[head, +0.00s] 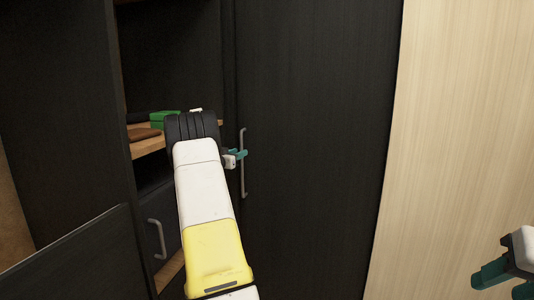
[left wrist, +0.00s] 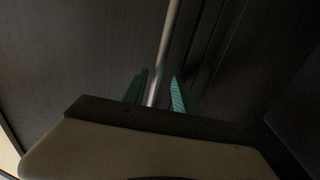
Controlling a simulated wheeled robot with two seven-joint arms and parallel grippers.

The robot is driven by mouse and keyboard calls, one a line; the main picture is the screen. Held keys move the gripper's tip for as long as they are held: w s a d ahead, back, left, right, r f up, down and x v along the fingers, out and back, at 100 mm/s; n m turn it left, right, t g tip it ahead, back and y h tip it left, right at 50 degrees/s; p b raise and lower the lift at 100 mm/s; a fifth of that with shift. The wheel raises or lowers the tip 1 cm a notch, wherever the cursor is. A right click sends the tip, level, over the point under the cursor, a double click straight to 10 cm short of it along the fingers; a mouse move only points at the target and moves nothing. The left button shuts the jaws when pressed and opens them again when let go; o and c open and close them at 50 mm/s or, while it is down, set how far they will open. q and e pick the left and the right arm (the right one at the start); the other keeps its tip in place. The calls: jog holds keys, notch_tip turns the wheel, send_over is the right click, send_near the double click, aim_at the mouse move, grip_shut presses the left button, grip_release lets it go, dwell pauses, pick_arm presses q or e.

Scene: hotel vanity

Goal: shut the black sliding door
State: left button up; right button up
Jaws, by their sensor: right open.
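The black sliding door (head: 310,130) stands upright in the middle of the head view, with a slim vertical metal handle (head: 243,182) near its left edge. An open shelf space lies to the left of the door. My left gripper (head: 240,154) is at the handle, about halfway up it. In the left wrist view the handle bar (left wrist: 165,45) runs between the two teal fingers (left wrist: 158,90). The fingers are spread, with gaps beside the bar. My right gripper (head: 492,283) is open and empty at the lower right, away from the door. My left arm hides part of the shelf space.
A wooden shelf (head: 149,147) holds a green box (head: 160,119) and a brown item (head: 143,134). A lower cabinet front with its own handle (head: 157,238) is below. A dark panel (head: 60,120) stands at left; a pale wood panel (head: 460,130) is at right.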

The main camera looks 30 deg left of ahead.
pick_arm(q)
jog(key=s, duration=0.5)
jog(key=shift+s+d, duration=0.1)
jog(key=shift+s, duration=0.25)
jog(key=w+d+r+n+g+y, duration=0.1)
jog(key=w+d+r+y, duration=0.15)
jog(key=d+r, duration=0.55)
jog(key=s+d+r+n+g, duration=0.25)
jog(key=s+d, duration=0.45)
jog(key=d, duration=0.6)
jog(key=s+d+f+m+g+h, duration=0.1)
jog(key=s+d+f+g, duration=0.1)
jog(key=s+d, duration=0.6)
jog(key=s+d+f+m+g+h, duration=0.2)
jog(key=s+d+f+g, duration=0.1)
jog(key=s+d, duration=0.6)
jog(key=s+d+f+m+g+h, duration=0.1)
jog(key=s+d+f+g+h, duration=0.1)
jog(key=s+d, duration=0.7)
jog(key=s+f+g, duration=0.1)
jog(key=s+f, duration=0.1)
jog(key=s, duration=0.1)
jog(key=shift+s+d+f, duration=0.2)
jog(key=shift+s+f, duration=0.1)
jog(key=shift+s, duration=0.1)
